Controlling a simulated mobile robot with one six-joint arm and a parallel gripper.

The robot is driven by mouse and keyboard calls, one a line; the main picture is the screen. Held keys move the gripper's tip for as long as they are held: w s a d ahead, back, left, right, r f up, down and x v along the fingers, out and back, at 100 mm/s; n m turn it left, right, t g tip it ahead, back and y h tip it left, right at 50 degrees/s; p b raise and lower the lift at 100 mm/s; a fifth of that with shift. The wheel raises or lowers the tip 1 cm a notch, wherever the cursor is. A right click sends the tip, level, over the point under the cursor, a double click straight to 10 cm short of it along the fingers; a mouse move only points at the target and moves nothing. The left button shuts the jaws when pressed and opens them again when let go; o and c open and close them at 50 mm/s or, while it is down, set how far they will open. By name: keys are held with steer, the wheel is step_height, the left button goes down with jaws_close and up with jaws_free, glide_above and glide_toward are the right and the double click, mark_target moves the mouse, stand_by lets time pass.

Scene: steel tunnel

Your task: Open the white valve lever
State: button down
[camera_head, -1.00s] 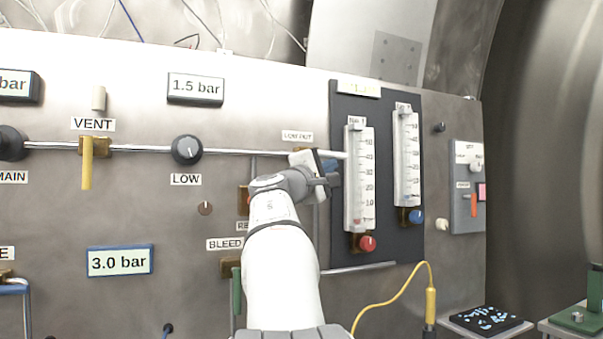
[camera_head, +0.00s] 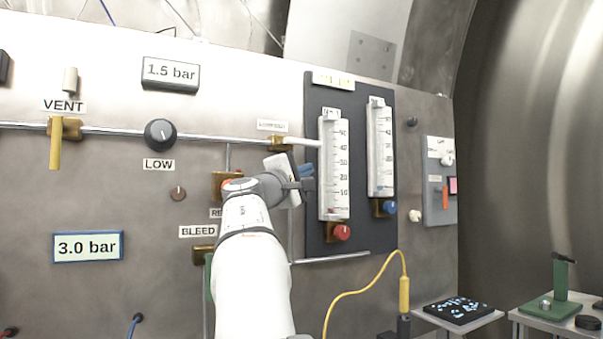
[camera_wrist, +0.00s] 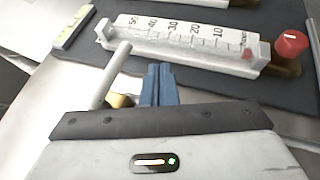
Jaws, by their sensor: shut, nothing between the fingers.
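The white valve lever (camera_head: 306,143) lies level, pointing right from its brass valve body (camera_head: 281,144) on the pipe under a small label. My gripper (camera_head: 307,170) is just below the lever, with its blue fingers together and empty. In the wrist view the lever (camera_wrist: 112,75) is a pale rod to the left of my shut blue fingers (camera_wrist: 158,72), with a gap between them. The brass body (camera_wrist: 121,101) is partly hidden there behind my gripper's dark front edge.
A yellow valve handle (camera_head: 56,150) hangs at the left. A yellow cable (camera_head: 355,290) loops below the panel.

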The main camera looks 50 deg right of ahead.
steer(key=v, duration=1)
steer(key=shift+d+f, duration=0.1)
steer(key=w+a+f+t+y+p, duration=0.1)
steer(key=a+f+t+y+p, duration=0.1)
steer(key=a+f+y+p, duration=1.3)
steer(key=s+a+f+m+y+p, duration=0.1)
steer(key=s+a+f+y+p, duration=0.1)
steer(key=a, duration=0.5)
steer(key=s+a+f+m+g+y+p, duration=0.1)
steer(key=s+a+f+y+p, duration=0.1)
steer(key=s+a+p, duration=0.3)
steer(key=s+a+f+y+p, duration=0.2)
steer(key=a+p, duration=0.4)
steer(key=a, duration=0.3)
step_height(320, 180, down, 2)
steer(key=shift+s+f+m+g+y+p, duration=0.1)
steer(key=shift+s+m+g+y+p, duration=0.25)
steer(key=shift+s, duration=0.45)
